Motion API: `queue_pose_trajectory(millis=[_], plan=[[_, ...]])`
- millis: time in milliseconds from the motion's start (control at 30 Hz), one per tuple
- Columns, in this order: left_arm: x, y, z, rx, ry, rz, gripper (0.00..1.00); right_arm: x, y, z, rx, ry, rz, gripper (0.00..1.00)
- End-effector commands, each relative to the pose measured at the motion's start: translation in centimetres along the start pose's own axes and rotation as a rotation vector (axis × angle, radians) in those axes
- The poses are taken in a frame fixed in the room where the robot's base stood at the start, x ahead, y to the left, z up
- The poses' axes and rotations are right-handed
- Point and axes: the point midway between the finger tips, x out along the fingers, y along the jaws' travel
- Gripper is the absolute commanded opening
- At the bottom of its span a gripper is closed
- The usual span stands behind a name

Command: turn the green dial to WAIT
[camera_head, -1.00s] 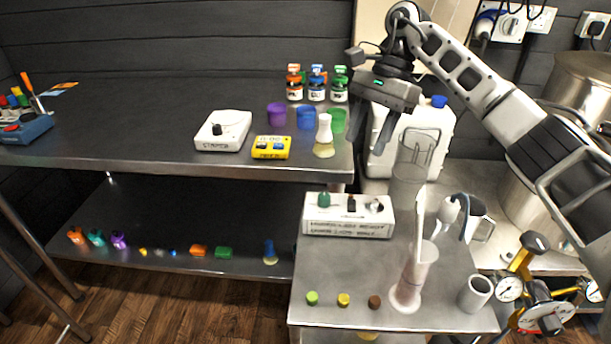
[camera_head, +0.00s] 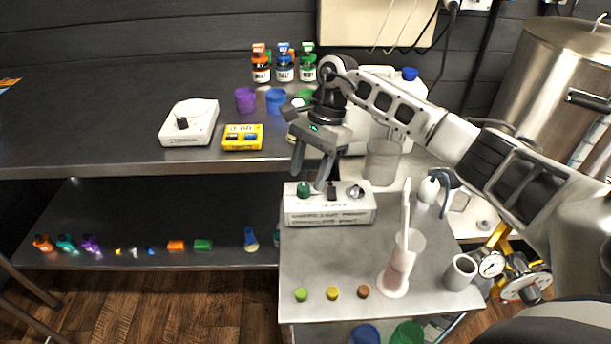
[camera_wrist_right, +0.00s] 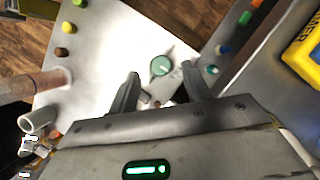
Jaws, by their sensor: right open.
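The green dial (camera_head: 304,189) stands at the left of the top of a white control box (camera_head: 330,215) on the steel cart. A black knob (camera_head: 332,190) and a silver knob (camera_head: 355,192) sit to its right. My right gripper (camera_head: 308,178) is open and points down above the box, close to the green dial. In the right wrist view the green dial (camera_wrist_right: 161,66) shows just beyond the gap between the two open fingers (camera_wrist_right: 160,82), with nothing between them. The WAIT marking is too small to read. My left gripper is not in view.
On the cart, a tall cylinder (camera_head: 396,270), a grey cup (camera_head: 461,272) and several small coloured caps (camera_head: 333,293) stand in front of the box. A yellow timer (camera_head: 243,137) and a white stirrer (camera_head: 189,123) sit on the left bench. A large steel kettle (camera_head: 550,80) is at right.

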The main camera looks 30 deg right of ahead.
Motion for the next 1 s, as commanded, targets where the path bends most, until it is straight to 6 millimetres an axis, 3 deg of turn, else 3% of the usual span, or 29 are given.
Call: queue_pose_trajectory(millis=[200, 533, 567, 700, 1000], plan=[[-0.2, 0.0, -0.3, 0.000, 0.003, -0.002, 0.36, 2.3, 0.0, 0.0, 0.000, -0.001, 0.001, 0.48], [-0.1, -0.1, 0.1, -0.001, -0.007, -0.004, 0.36, 2.7, 0.0, 0.0, 0.000, 0.000, 0.000, 0.48], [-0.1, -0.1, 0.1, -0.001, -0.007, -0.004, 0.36, 2.7, 0.0, 0.0, 0.000, 0.000, 0.000, 0.45], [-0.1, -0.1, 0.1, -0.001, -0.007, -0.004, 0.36, 2.7, 0.0, 0.0, 0.000, 0.000, 0.000, 0.06], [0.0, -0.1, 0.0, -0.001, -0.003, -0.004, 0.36, 2.7, 0.0, -0.1, 0.016, 0.001, -0.007, 0.04]])
